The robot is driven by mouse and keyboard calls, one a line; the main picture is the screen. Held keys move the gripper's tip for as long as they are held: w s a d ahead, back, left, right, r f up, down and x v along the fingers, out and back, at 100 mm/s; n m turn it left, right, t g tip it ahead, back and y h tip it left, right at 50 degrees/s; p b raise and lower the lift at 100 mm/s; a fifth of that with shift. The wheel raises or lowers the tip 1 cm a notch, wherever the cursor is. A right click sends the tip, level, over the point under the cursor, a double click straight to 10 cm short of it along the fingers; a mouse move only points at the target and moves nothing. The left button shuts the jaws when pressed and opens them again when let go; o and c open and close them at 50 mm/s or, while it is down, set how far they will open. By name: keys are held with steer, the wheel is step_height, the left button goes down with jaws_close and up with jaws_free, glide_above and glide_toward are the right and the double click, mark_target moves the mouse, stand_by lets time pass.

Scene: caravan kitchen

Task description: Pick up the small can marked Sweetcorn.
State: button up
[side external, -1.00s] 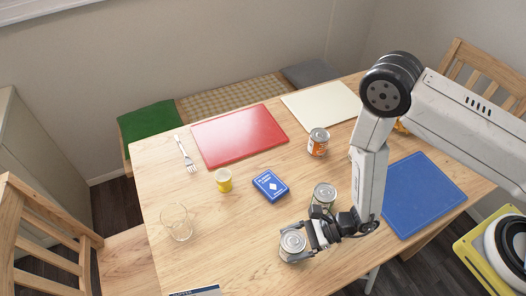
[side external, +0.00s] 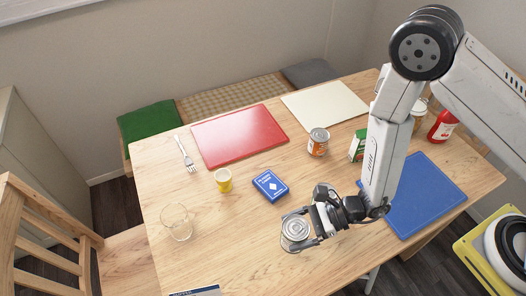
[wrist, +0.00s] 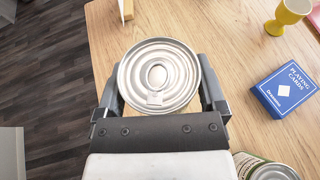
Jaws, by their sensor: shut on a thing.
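A small metal can (side external: 296,227) is held in my gripper (side external: 303,232), lid up, seemingly raised off the table. In the wrist view, the can's round ring-pull lid (wrist: 158,72) fills the space between the two fingers of my gripper (wrist: 160,88), which press on its sides. Its label is hidden from both views, so I cannot read whether it says Sweetcorn. A second can (wrist: 268,171) with a greenish label stands at the lower right of the wrist view, partly cut off; my gripper and arm hide it in the side view.
Playing cards (side external: 270,186), a yellow cup (side external: 223,180) and a glass (side external: 177,222) stand left of my gripper. An orange-labelled can (side external: 318,142), a green carton (side external: 357,146) and a red bottle (side external: 443,125) are farther back. A blue board (side external: 430,190) lies right.

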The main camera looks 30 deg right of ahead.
mark_target(283, 229)
steer(key=shift+r, duration=1.45)
